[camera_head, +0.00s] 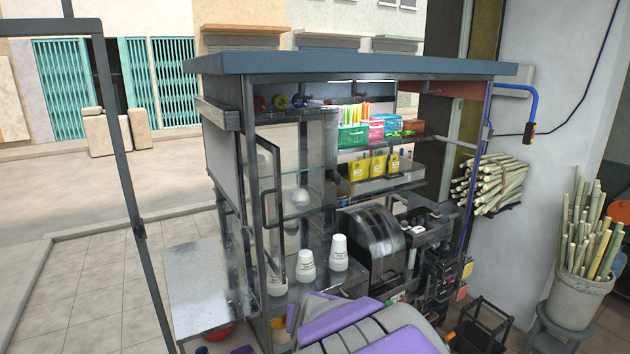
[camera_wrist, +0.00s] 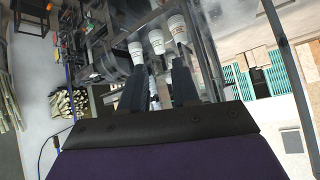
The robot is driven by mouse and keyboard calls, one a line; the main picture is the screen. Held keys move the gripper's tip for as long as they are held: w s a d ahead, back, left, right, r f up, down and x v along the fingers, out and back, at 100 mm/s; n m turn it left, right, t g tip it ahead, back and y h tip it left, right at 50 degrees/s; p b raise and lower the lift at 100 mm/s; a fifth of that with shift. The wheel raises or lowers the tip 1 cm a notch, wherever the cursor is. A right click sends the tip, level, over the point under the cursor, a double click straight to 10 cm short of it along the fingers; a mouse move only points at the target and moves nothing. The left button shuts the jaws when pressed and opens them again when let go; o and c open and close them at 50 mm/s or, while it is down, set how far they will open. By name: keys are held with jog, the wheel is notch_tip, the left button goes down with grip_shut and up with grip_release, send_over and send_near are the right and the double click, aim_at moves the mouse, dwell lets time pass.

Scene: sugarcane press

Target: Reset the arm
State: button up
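My gripper (camera_wrist: 158,66) shows in the wrist view, which is turned over. Its two dark fingers stand apart with nothing seen held between them, so it is open. In the head view my purple and grey arm is low in the middle, folded in front of the stall, and its fingers cannot be made out there. The sugarcane stall (camera_head: 350,66) has a blue-grey roof. White cup stacks (camera_head: 306,267) stand upright on its metal counter. They also show beyond my fingertips in the wrist view (camera_wrist: 157,42).
A dark press machine (camera_head: 375,240) stands right of the cups. An open glass door (camera_head: 270,210) and a side shelf (camera_head: 208,280) are at left. A bucket of cane (camera_head: 578,300) stands at right. Paved ground at far left is clear.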

jog(key=s+d+f+g+b, duration=0.3)
jog(key=s+d+f, duration=0.1)
jog(key=s, duration=0.8)
jog(key=s+d+f+g+h+b, duration=0.1)
jog(key=s+d+f+g+b, duration=0.2)
jog(key=s, duration=0.9)
jog(key=s+d+f+g+b, duration=0.3)
jog(key=s+d+f+g, duration=0.2)
jog(key=s, duration=0.7)
jog(key=d+f, duration=0.2)
jog(key=d, duration=0.1)
jog(key=shift+s+d+h+b, duration=0.25)
jog(key=shift+s+h+b, duration=0.05)
jog(key=shift+s, duration=0.1)
